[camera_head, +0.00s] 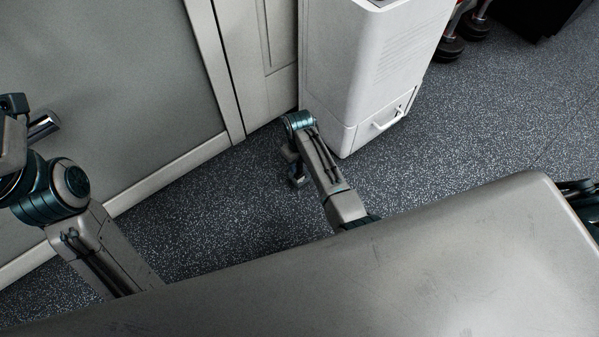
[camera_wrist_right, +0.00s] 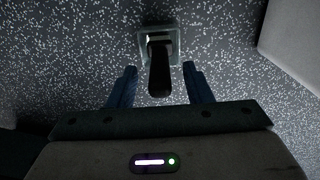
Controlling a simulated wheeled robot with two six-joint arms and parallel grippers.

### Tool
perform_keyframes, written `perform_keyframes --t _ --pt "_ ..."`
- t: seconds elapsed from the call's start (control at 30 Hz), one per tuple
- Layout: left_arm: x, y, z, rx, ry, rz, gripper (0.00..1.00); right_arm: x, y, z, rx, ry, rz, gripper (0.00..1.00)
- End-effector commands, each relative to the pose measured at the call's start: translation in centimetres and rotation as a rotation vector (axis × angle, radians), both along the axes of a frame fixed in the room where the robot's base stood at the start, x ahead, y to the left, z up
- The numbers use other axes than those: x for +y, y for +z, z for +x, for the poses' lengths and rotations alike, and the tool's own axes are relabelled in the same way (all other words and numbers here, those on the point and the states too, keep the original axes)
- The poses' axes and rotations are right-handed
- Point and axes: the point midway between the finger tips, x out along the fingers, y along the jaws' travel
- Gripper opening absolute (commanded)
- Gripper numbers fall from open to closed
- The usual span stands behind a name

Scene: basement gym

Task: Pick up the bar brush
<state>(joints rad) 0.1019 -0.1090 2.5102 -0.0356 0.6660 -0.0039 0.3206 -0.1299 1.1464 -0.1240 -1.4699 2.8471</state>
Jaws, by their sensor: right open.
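The bar brush (camera_wrist_right: 159,72) shows in the right wrist view, with a pale grey-green squarish part against the speckled floor and a dark handle pointing toward my gripper. My right gripper (camera_wrist_right: 160,84) is open, with one finger on each side of the dark handle. Gaps show between the handle and both fingers. In the head view my right gripper (camera_head: 296,172) is low beside the white cabinet, and I cannot make out the brush there. Part of my left gripper (camera_head: 12,105) shows at the left edge, cut off, so its jaws cannot be read.
A white cabinet (camera_head: 375,65) with a handle stands just right of my right gripper. A grey door (camera_head: 110,80) and its frame are on the left. Speckled floor (camera_head: 480,120) is open to the right. Dumbbells (camera_head: 455,40) lie at the top right.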

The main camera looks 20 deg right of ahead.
Motion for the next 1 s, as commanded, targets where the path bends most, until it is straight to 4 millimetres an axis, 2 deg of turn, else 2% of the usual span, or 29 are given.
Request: perform_keyframes --t 0.37,0.6,1.0 --pt "0.07 0.45 -0.02 -0.016 -0.003 -0.009 0.31 0.00 -0.29 -0.01 0.000 0.000 0.000 0.45" --pt "0.07 0.45 -0.03 -0.016 -0.003 -0.009 0.31 0.00 -0.29 -0.01 0.000 0.000 0.000 0.00" --pt "0.07 0.56 -0.09 -0.017 -0.003 -0.008 0.31 0.01 -0.07 0.00 0.000 0.000 0.000 0.00"
